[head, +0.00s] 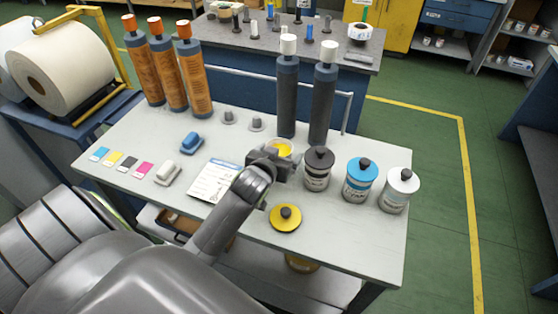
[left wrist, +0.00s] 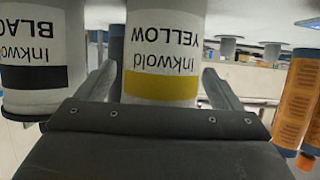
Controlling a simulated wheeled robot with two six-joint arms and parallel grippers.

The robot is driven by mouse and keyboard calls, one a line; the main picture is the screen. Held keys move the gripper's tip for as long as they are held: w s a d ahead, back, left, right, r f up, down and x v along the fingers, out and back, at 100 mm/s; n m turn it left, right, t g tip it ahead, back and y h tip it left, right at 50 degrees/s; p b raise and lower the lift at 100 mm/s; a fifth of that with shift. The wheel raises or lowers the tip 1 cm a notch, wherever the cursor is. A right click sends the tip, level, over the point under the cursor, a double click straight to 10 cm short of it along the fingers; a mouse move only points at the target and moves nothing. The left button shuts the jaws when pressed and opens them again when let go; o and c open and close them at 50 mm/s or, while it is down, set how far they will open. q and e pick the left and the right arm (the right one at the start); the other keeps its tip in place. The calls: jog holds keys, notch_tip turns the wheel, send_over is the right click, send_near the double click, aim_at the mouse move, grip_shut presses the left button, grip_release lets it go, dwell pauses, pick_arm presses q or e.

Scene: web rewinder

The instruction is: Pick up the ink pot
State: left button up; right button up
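The yellow ink pot (head: 281,147) stands open on the grey table, its yellow ink showing at the top. My left gripper (head: 272,161) is at the pot and hides much of its body in the head view. In the left wrist view, the pot (left wrist: 162,50) appears upside down with its "Inkwold YELLOW" label between my fingers. The gripper (left wrist: 160,78) is open, one finger on each side of the pot. A narrow gap shows at the left finger; contact at the right finger is unclear. My right gripper is not in view.
The yellow lid (head: 285,217) lies on the table in front of the pot. A black-lidded pot (head: 318,168) stands close on the right, then cyan (head: 360,179) and white (head: 399,190) pots. A printed card (head: 214,180) lies left; tall rollers (head: 287,95) stand behind.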

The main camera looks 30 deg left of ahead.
pick_arm(q)
jog(key=c, duration=1.2)
jog(key=shift+c, duration=0.2)
jog(key=shift+r, duration=0.1)
